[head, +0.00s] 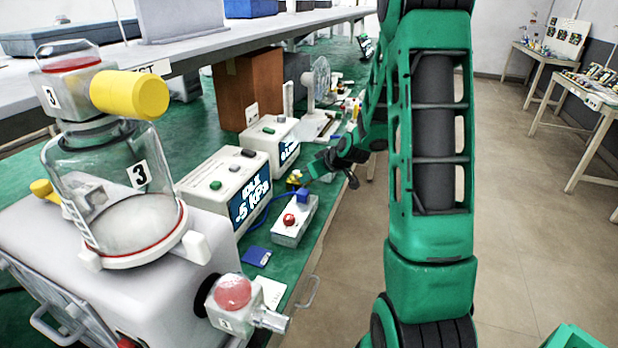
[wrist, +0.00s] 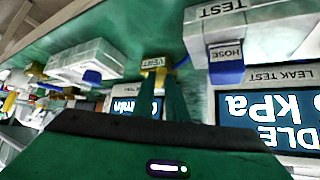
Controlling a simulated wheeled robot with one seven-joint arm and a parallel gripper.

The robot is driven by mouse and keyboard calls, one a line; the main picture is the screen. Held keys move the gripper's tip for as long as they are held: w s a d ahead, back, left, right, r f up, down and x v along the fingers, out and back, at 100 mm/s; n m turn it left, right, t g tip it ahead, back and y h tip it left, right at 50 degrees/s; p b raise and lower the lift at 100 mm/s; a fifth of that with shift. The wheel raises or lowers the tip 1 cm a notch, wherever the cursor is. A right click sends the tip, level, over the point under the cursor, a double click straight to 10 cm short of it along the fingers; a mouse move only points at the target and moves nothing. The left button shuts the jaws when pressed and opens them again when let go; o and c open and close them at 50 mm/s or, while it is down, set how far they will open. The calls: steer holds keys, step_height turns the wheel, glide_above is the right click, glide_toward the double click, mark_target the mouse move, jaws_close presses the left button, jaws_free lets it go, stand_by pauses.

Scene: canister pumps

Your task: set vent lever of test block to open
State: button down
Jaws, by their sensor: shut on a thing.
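The test block (head: 292,222) is a pale box with a red knob on top, on the green bench mat; a blue hose fitting (head: 303,196) sits at its far end. A small yellow vent lever (head: 294,178) shows just beyond it. In the wrist view a yellow piece labelled VENT (wrist: 153,63) lies at my fingertips. My gripper (head: 312,170) reaches in from the right. In the wrist view my gripper (wrist: 163,80) has its two dark green fingers close together, shut on the vent lever. The fingers partly hide the lever, and I cannot tell its setting.
A leak test unit (head: 230,188) reading IDLE -5 kPa stands left of the block, with a similar unit (head: 272,140) behind. A blue hose (head: 268,208) runs beside the block. A large canister pump (head: 120,190) fills the near left. Open floor (head: 535,200) lies right.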

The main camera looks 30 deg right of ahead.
steer(key=shift+r, duration=0.1)
steer(key=c, duration=1.8)
jaws_free()
steer(key=shift+o, duration=0.2)
steer(key=v, duration=1)
steer(key=shift+s+r, duration=0.2)
steer(key=shift+r, duration=0.1)
steer(key=s+a+r+m+g, duration=0.1)
steer(key=s+a+m+g, duration=0.1)
steer(key=s, duration=0.8)
steer(key=s+a+r+m+g, duration=0.1)
steer(key=s+a+m+g, duration=0.2)
steer(key=s, duration=0.8)
steer(key=s+a+r+m+g, duration=0.1)
steer(key=s+g, duration=0.3)
steer(key=s, duration=0.7)
steer(key=shift+s+a+r+m+h, duration=0.25)
steer(key=shift+a+r+m+h, duration=0.05)
steer(key=shift+a+m, duration=0.4)
